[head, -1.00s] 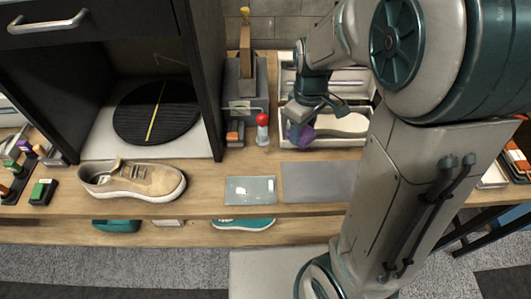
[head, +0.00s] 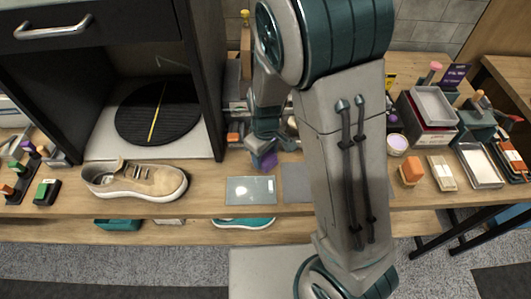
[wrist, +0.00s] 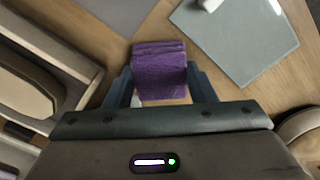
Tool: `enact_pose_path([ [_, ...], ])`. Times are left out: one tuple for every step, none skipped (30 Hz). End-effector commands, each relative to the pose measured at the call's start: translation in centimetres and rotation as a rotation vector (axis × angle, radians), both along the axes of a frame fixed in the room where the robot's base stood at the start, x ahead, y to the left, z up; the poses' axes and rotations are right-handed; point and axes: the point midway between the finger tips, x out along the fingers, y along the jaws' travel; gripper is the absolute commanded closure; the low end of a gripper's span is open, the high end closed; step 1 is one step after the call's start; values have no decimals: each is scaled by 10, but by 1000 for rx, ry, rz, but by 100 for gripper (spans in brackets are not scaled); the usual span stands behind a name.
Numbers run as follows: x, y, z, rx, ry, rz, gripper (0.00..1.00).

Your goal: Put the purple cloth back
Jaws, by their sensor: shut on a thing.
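The purple cloth (wrist: 160,72) is a small folded block between my gripper's two fingers in the wrist view. My gripper (head: 264,152) is shut on it, and the cloth (head: 264,161) also shows below the fingers in the head view. It hangs over the wooden bench, just behind the gap between a glass plate (head: 250,190) and a grey mat (head: 296,183). I cannot tell its exact height. A purple sign (head: 455,74) stands at the back right.
A tan sneaker (head: 135,180) lies on the bench at the left, before a booth with a black turntable (head: 158,112). Trays, brushes and a round jar (head: 397,144) crowd the right. My arm hides the bench middle.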

Motion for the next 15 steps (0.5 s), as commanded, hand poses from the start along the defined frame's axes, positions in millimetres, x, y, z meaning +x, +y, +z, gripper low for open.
enact_pose_path([
  [0,0,0,0,0,0,71],
  [0,0,0,0,0,0,71],
  [0,0,0,0,0,0,71],
  [0,0,0,0,0,0,71],
  [0,0,0,0,0,0,71],
  [0,0,-1,0,0,0,71],
  [0,0,-2,0,0,0,71],
  [0,0,-4,0,0,0,71],
  [0,0,-5,0,0,0,71],
  [0,0,-3,0,0,0,42],
  [0,0,-3,0,0,0,33],
  [0,0,-3,0,0,0,28],
  [0,0,-3,0,0,0,28],
  [0,0,-3,0,0,0,28],
  [0,0,-3,0,0,0,28],
])
